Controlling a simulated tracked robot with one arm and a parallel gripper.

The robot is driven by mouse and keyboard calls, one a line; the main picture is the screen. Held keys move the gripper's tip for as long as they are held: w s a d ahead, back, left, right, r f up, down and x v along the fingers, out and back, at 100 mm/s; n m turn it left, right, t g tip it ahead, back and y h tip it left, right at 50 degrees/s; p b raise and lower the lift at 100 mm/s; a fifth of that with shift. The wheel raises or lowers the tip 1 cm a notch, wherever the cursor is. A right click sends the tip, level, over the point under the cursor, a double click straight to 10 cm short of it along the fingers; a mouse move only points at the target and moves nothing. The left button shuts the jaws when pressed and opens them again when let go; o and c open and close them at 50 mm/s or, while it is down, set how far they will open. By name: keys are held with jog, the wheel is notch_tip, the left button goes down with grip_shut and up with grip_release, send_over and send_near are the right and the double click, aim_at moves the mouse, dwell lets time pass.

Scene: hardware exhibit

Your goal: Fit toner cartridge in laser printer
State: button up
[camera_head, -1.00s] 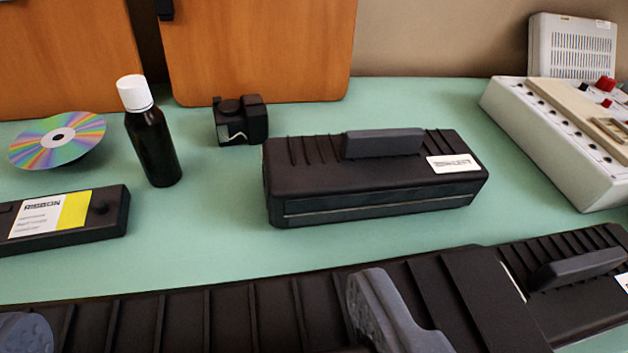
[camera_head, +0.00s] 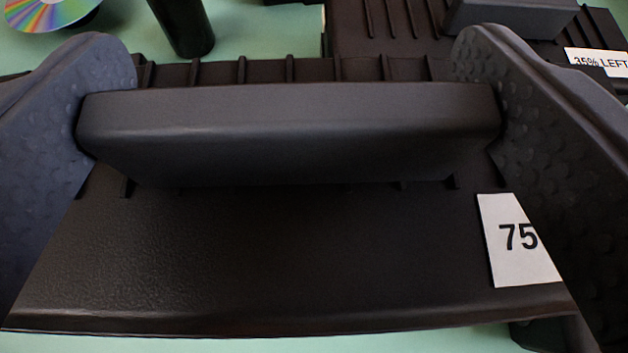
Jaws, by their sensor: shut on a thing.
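A black ribbed toner cartridge (camera_head: 300,255) fills the middle of the view, with a white label (camera_head: 518,240) reading "75" at its right. Its grey raised handle (camera_head: 290,125) runs left to right. My gripper (camera_head: 290,108) is shut on this handle, one textured finger at each end. The cartridge's lower right corner is partly hidden by the right finger. A second black cartridge (camera_head: 400,35) lies behind at the upper right, with a label (camera_head: 597,60) reading "35% LEFT" and a grey handle (camera_head: 515,18). No printer is in view.
A dark bottle (camera_head: 183,28) stands behind the held cartridge, near the left. A shiny disc (camera_head: 45,12) lies at the upper left. Green table surface (camera_head: 265,28) shows between the bottle and the second cartridge.

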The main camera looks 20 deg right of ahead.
aim_at(298, 208)
notch_tip(298, 208, down, 8)
jog(key=shift+r+b, duration=0.2)
jog(key=shift+b, duration=0.55)
jog(key=o, duration=2)
jog(key=shift+r, duration=0.1)
jog(key=shift+c, duration=0.2)
jog(key=p+v, duration=0.1)
jog(key=v, duration=1.1)
jog(key=shift+p, duration=0.4)
